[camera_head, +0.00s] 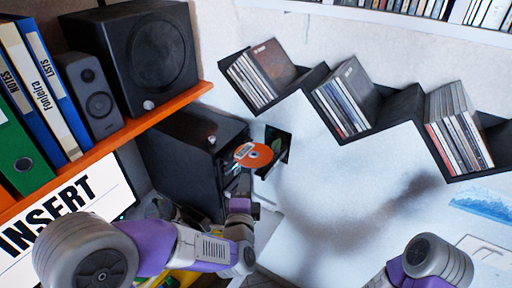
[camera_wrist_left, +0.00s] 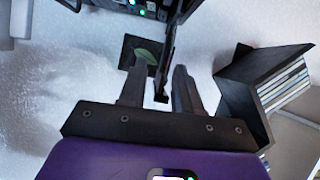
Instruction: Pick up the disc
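An orange disc (camera_head: 254,155) with a pale centre shows in the head view, in front of the black box and the wall. In the left wrist view, a thin dark edge, seemingly the disc (camera_wrist_left: 167,55) seen edge-on, runs down between my left fingers. My left gripper (camera_wrist_left: 160,78) has its two fingers apart, one on each side of that edge, with a visible gap on both sides. In the head view my left gripper (camera_head: 238,180) is just below the disc. What supports the disc is not clear. My right gripper is out of view; only part of that arm shows.
A black box (camera_head: 185,150) stands under the orange shelf (camera_head: 120,137), which bears speakers and binders. A dark square with a green picture (camera_head: 277,144) is behind the disc. A zigzag black wall shelf (camera_head: 385,115) with cases is at the right.

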